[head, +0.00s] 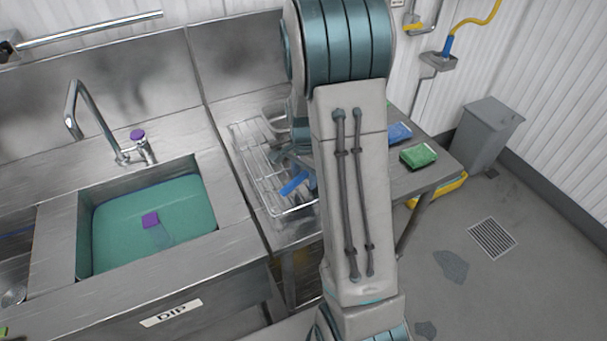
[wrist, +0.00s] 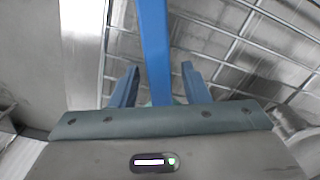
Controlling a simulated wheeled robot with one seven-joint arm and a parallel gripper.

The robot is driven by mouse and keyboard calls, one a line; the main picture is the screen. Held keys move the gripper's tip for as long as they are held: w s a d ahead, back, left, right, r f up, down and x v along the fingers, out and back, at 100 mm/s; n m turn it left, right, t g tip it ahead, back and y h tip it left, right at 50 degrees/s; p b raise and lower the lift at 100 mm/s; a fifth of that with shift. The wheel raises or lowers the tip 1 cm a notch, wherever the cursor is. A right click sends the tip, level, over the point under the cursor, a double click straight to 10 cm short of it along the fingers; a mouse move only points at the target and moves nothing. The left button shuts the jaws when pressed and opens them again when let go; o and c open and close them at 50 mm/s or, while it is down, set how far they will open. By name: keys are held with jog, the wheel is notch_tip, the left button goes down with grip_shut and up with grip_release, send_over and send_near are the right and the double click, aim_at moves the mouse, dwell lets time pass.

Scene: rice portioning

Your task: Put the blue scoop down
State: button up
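The blue scoop shows in the head view as a short blue piece (head: 294,183) at the wire rack, just below my gripper (head: 286,163). In the wrist view its long straight blue handle (wrist: 154,45) runs up between the two fingers of my gripper (wrist: 160,85). The fingers stand apart on either side of the handle, with a visible gap on the right and a narrower one on the left. The wire rack (wrist: 232,48) lies beneath. The scoop's bowl is not visible, and my arm hides part of the rack in the head view.
A sink (head: 125,225) with green liquid and a purple-handled tool (head: 151,220) is at left. A green sponge-like block (head: 418,156) and a blue one (head: 398,133) lie right of my arm. A grey bin (head: 487,135) stands farther right.

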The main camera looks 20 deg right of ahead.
notch_tip(320, 180, up, 12)
jog(key=s+a+r+n+t, duration=0.1)
jog(key=s+a+n, duration=0.3)
jog(key=s, duration=0.5)
jog(key=s+a+r+n+t, duration=0.2)
jog(key=s+a+r+n, duration=0.2)
jog(key=s+n, duration=0.5)
jog(key=shift+s+a+r+t+b, duration=0.15)
jog(key=shift+a+t+b, duration=0.25)
jog(key=shift+a, duration=0.3)
dwell(0.3)
